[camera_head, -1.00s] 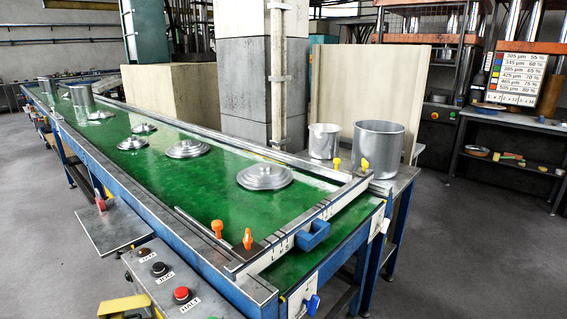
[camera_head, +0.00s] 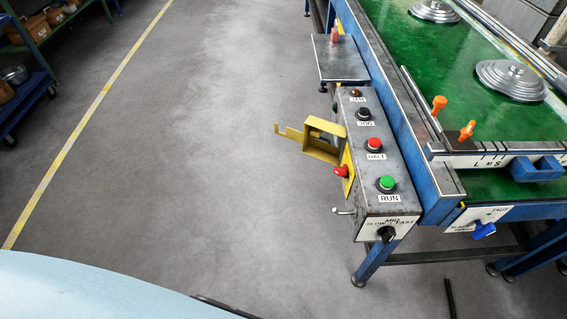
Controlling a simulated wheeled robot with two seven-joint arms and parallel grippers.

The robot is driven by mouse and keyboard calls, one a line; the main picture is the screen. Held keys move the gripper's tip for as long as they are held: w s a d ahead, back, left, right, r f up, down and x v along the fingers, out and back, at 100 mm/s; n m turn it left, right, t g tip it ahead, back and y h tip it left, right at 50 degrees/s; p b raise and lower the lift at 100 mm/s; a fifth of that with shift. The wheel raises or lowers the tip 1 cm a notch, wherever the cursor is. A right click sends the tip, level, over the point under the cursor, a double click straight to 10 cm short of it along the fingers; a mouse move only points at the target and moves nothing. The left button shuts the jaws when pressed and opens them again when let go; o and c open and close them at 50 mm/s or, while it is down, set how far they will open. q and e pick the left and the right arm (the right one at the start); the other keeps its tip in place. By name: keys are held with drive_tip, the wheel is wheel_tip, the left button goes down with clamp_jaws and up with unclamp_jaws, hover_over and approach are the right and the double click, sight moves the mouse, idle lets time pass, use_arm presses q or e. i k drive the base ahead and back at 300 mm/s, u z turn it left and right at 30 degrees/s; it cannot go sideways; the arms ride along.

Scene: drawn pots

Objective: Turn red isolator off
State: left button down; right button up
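The red isolator handle (camera_head: 342,171) sits on a yellow plate (camera_head: 348,183) on the left side of the grey control box. A yellow hinged cover or bracket (camera_head: 322,150) stands out to the left just above it, with a flat tab pointing left. The handle is small here, and I cannot tell its setting. The control box (camera_head: 379,205) carries a red HALT button (camera_head: 373,146), a green RUN button (camera_head: 386,184), a black JOG button (camera_head: 363,114) and a speed knob (camera_head: 386,234). Neither of my grippers is in view.
The green-topped conveyor table (camera_head: 432,58) with metal lids (camera_head: 512,80) stands to the right of the box. A small grey shelf (camera_head: 340,58) juts out behind the box. The floor left of the box is clear up to a yellow line (camera_head: 97,105).

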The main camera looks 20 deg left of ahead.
sight(339, 171)
drive_tip(key=u, duration=0.1)
drive_tip(key=k, duration=1)
drive_tip(key=u, duration=1.45)
drive_tip(key=i, duration=1.2)
drive_tip(key=z, duration=0.7)
drive_tip(key=i, duration=0.8)
drive_tip(key=z, duration=0.9)
